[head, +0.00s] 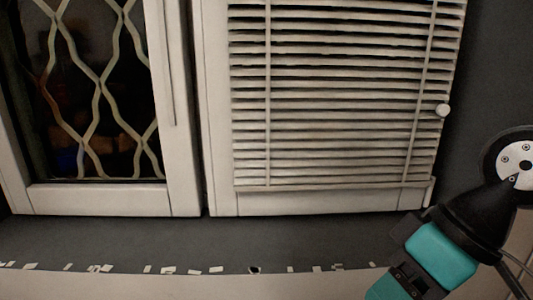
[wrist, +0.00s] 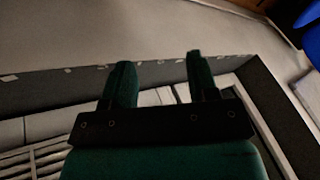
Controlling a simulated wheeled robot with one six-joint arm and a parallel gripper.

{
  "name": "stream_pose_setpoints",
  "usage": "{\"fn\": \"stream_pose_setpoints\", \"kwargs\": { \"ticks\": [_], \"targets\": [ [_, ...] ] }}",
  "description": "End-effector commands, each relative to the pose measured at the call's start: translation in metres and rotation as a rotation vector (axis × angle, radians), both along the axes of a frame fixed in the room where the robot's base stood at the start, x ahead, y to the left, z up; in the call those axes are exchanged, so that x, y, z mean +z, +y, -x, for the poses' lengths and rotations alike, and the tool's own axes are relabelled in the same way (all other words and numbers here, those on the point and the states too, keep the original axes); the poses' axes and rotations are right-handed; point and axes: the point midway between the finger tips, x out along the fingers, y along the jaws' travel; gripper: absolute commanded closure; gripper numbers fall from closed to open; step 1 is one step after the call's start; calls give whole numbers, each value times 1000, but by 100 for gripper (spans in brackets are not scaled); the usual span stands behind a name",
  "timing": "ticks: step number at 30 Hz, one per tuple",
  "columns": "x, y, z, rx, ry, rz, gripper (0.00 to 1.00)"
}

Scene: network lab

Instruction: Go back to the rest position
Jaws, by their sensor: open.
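My gripper (wrist: 158,64) shows in the wrist view with its two dark green fingers spread apart and nothing between them. In the head view my teal and black arm reaches in from the right edge to the lower right, and its lower end runs toward the bottom edge of the picture. I cannot make out the fingertips there. The gripper is apart from the cabinet doors, as far as the head view shows.
A white cabinet door with slats (head: 345,100) and one with wavy lattice over dark glass (head: 100,75) are shut side by side. A blue object (wrist: 311,38) shows at the wrist view's top right.

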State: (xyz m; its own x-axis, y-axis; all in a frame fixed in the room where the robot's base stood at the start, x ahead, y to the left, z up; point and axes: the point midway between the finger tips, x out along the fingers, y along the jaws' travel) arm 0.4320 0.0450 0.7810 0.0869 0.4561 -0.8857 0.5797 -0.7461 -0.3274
Motion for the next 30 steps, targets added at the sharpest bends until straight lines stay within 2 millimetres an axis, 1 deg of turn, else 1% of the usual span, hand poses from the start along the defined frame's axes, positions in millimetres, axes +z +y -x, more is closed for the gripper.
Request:
{"fn": "stream_pose_setpoints", "kwargs": {
  "ticks": [1, 3, 4, 5, 6, 11, 14, 17, 20, 21, 23, 24, 30],
  "targets": [
    [-2, 2, 12, 21, 23, 34, 46],
    [-5, 2, 26, 34, 60, 84, 46],
    [-6, 2, 32, 40, 75, 107, 46],
    [-2, 1, 36, 40, 87, 123, 46],
    [14, 0, 33, 32, 84, 117, 46],
    [47, 0, 32, 31, 83, 114, 46],
    [70, 0, 32, 31, 82, 113, 46],
    [99, 0, 32, 32, 82, 113, 46],
    [136, 0, 32, 32, 81, 112, 46],
    [152, 0, 32, 32, 81, 112, 46],
    [176, 0, 32, 32, 82, 111, 46],
    [192, 0, 32, 32, 82, 111, 46],
    [265, 0, 32, 32, 82, 111, 46]
  ]
}}
